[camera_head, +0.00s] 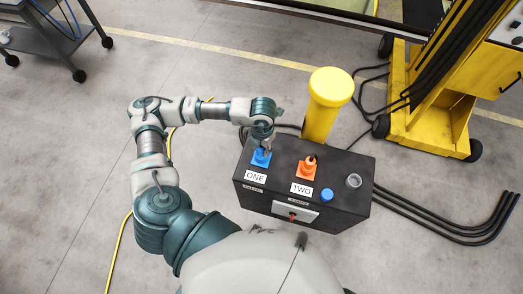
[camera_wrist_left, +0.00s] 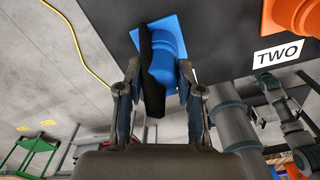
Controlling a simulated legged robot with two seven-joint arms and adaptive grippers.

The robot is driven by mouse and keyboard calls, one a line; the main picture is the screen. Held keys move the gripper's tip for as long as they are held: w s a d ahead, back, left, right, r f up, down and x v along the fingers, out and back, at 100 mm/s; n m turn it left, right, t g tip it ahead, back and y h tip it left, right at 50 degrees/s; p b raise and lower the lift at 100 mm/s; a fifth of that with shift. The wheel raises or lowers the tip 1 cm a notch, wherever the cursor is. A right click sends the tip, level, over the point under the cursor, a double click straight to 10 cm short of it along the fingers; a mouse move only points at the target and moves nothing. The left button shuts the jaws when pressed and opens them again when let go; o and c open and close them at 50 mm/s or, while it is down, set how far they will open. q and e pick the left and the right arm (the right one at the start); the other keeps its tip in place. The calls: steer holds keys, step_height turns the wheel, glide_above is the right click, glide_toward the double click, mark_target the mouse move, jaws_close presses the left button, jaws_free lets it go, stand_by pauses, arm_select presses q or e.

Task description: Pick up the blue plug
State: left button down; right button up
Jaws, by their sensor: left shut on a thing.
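The blue plug (camera_head: 261,158) sits in the blue socket area above the label ONE, on top of the black control box (camera_head: 343,167). My left gripper (camera_head: 266,146) reaches down over it from above. In the left wrist view the blue plug (camera_wrist_left: 170,70) lies between the two fingers of my left gripper (camera_wrist_left: 160,78), with a black cable or strip along its side. The fingers are shut on it. The plug still appears to be at its socket; how deep it sits is hidden. My right gripper is not in view.
An orange plug (camera_head: 307,168) sits above the label TWO (camera_head: 301,189). A blue knob (camera_head: 327,194) and a clear round part (camera_head: 354,181) are on the box. A yellow post (camera_head: 327,100) stands behind it. A yellow wheeled machine (camera_head: 420,120) and black cables (camera_head: 450,229) are to the right.

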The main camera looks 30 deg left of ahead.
mark_target(263, 149)
arm_select(q)
steer(key=shift+d, duration=0.2)
steer(key=shift+a+r, duration=0.3)
steer(key=shift+r, duration=0.1)
steer(key=r, duration=0.1)
steer(key=b, duration=0.1)
steer(key=d+r, duration=0.1)
steer(key=shift+s+r, duration=0.25)
steer(key=shift+r, duration=0.1)
steer(key=s+d+r+b, duration=0.1)
steer(key=s+d+b, duration=0.1)
steer(key=s+d, duration=0.7)
steer(key=shift+d+r+b, duration=0.3)
steer(key=shift+d+b, duration=0.05)
steer(key=shift+d, duration=1.1)
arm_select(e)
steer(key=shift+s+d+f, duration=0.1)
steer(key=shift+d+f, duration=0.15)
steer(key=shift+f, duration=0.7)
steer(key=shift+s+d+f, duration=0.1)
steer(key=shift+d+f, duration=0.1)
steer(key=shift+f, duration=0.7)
